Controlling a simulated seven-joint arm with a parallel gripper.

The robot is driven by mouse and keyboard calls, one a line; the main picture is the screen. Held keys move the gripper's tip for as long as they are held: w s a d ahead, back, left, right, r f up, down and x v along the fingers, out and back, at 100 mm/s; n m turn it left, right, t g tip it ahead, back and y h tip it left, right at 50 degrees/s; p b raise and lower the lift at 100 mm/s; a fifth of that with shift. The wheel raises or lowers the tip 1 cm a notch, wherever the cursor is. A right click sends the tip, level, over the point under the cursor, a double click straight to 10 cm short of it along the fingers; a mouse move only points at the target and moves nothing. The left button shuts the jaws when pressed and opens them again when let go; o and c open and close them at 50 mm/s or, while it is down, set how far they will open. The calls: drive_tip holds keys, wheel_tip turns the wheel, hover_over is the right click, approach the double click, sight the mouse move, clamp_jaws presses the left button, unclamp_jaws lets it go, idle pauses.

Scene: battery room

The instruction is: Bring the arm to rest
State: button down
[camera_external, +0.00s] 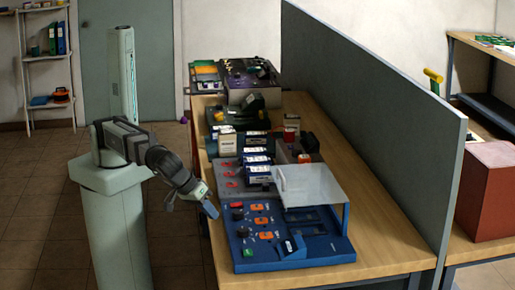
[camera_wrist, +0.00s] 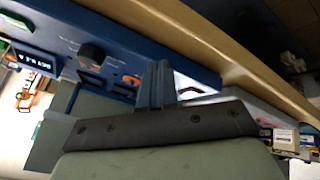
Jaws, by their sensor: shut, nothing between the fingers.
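My gripper (camera_external: 211,210) is at the end of my arm, at the left edge of the table and beside the near left part of the blue panel (camera_external: 243,221). In the wrist view my gripper's fingers (camera_wrist: 157,85) are together with nothing between them. The blue panel also shows behind the fingers in the wrist view (camera_wrist: 120,37), with a black knob (camera_wrist: 92,53). I cannot tell whether the fingertips touch the panel or the table edge. My arm is bent forward and down from its pedestal.
A clear raised cover (camera_external: 312,184) stands over the panel's back part. Battery modules and other devices line the wooden table (camera_external: 385,236) behind it. A grey partition (camera_external: 400,130) runs along the table's right side. The tiled floor (camera_external: 45,200) left of my base is free.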

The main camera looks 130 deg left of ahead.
drive_tip(key=d+f+m+h, duration=0.2)
drive_tip(key=d+f+m, duration=0.55)
drive_tip(key=f, duration=0.45)
drive_tip(key=s+a+f+m+g, duration=0.2)
drive_tip(key=s+a+f, duration=0.35)
drive_tip(key=f, duration=0.45)
drive_tip(key=s+a+f+m+g, duration=0.2)
drive_tip(key=s+a+f, duration=0.3)
drive_tip(key=f, duration=0.4)
drive_tip(key=s+a+f+m+g+h, duration=0.1)
drive_tip(key=s+a+f+g, duration=0.1)
drive_tip(key=s+a+f, duration=0.45)
drive_tip(key=s+a+f+m+g, duration=0.2)
drive_tip(key=s+a+f, duration=0.2)
drive_tip(key=s+f, duration=0.45)
drive_tip(key=s+a+f+m+g+h, duration=0.1)
drive_tip(key=s+f, duration=0.1)
drive_tip(key=s, duration=0.8)
drive_tip(key=s+a+f+m+g+h, duration=0.1)
drive_tip(key=s+a+f+g, duration=0.1)
drive_tip(key=s, duration=0.9)
drive_tip(key=shift+a+f+m+h, duration=0.15)
drive_tip(key=shift+f+m+h, duration=0.15)
drive_tip(key=shift+f+m, duration=0.05)
